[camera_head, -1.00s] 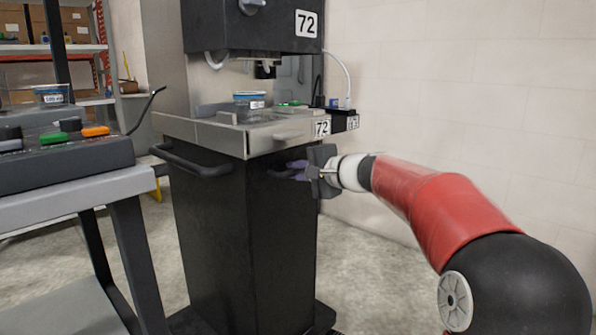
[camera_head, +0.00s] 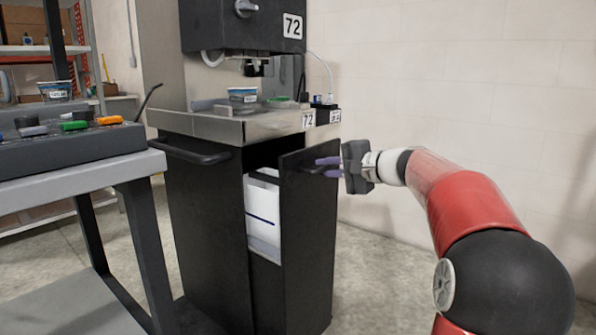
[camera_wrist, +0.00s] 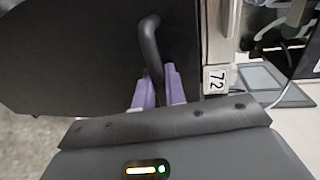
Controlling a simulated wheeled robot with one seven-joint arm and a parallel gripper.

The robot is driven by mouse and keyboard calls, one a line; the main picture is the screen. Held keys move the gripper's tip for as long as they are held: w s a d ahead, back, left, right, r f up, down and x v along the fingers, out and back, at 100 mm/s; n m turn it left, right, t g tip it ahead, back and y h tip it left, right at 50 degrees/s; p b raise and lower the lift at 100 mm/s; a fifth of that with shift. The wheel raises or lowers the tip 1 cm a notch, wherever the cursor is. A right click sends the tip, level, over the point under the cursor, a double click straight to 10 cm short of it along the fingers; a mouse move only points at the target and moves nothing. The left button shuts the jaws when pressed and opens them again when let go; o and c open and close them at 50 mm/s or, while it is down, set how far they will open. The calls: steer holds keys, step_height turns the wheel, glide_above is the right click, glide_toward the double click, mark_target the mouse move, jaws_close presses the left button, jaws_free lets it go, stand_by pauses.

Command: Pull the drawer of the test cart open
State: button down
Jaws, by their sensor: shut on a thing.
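The black test cart (camera_head: 208,235) stands in the middle of the head view, labelled 72. Its tall drawer (camera_head: 306,240) is pulled partly out on the right side, with a gap between its front panel and the cart body. White material with a dark stripe (camera_head: 262,205) shows inside the gap. My gripper (camera_head: 326,167) is at the upper part of the drawer front, its purple fingers shut on the handle. In the wrist view the fingers (camera_wrist: 158,88) close around the curved black handle (camera_wrist: 150,45).
A grey table (camera_head: 75,185) with a button console (camera_head: 65,145) stands at the left front. A cup (camera_head: 243,95) sits on the cart's metal top (camera_head: 215,127). A pale wall (camera_head: 450,80) stands behind my arm. Open floor shows right of the cart.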

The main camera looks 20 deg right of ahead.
steer(key=f+b+v, duration=0.2)
steer(key=v, duration=1.2)
steer(key=shift+s+d+f+b, duration=0.35)
steer(key=shift+s+d+f, duration=0.05)
steer(key=shift+s+f, duration=0.05)
steer(key=c, duration=1.8)
jaws_free()
steer(key=shift+r, duration=0.1)
steer(key=p+v, duration=0.1)
steer(key=v, duration=0.6)
steer(key=shift+s+d, duration=0.25)
steer(key=shift+s, duration=0.05)
